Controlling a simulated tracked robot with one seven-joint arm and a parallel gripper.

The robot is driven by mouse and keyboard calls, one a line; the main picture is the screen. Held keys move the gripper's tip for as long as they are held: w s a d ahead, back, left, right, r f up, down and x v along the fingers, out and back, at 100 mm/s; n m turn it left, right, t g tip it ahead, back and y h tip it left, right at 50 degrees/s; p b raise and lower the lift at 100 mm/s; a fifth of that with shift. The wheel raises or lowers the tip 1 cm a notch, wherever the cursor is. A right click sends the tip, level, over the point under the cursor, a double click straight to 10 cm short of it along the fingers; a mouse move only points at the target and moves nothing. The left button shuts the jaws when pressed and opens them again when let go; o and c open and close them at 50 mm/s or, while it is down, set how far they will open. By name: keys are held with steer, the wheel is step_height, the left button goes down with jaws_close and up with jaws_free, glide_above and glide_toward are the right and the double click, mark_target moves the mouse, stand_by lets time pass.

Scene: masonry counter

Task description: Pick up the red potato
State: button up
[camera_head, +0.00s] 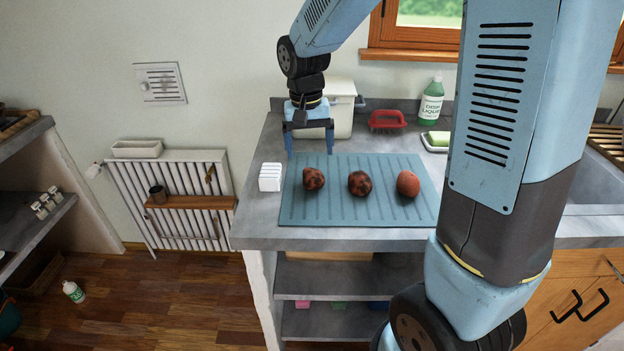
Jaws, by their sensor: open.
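Three potato-like objects lie in a row on a blue-grey ribbed mat (345,212) on the counter. The right one (408,184) is the most evenly red-brown and is likely the red potato. The middle one (359,184) and the left one (313,179) are darker, mottled brown and red. My gripper (310,153) points down above the back left part of the mat. Its two blue fingers are apart with nothing between them. It is up and left of the red potato, nearest the left dark one.
A white ribbed holder (270,177) stands left of the mat. Behind are a white bin (341,108), a red brush (387,119), a green dish liquid bottle (431,102) and a sponge on a dish (437,140). My arm hides part of the counter's right side.

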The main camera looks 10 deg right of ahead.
mark_target(313, 171)
step_height(313, 171, down, 4)
steer(key=shift+d+r, duration=0.1)
steer(key=shift+w+d+f, duration=0.1)
steer(key=shift+d+f, duration=0.1)
steer(key=shift+f, duration=1.15)
steer(key=shift+w+d+f, duration=0.1)
steer(key=shift+d+f, duration=0.1)
steer(key=shift+f, duration=1.1)
steer(key=shift+c, duration=0.4)
steer(key=c, duration=1.1)
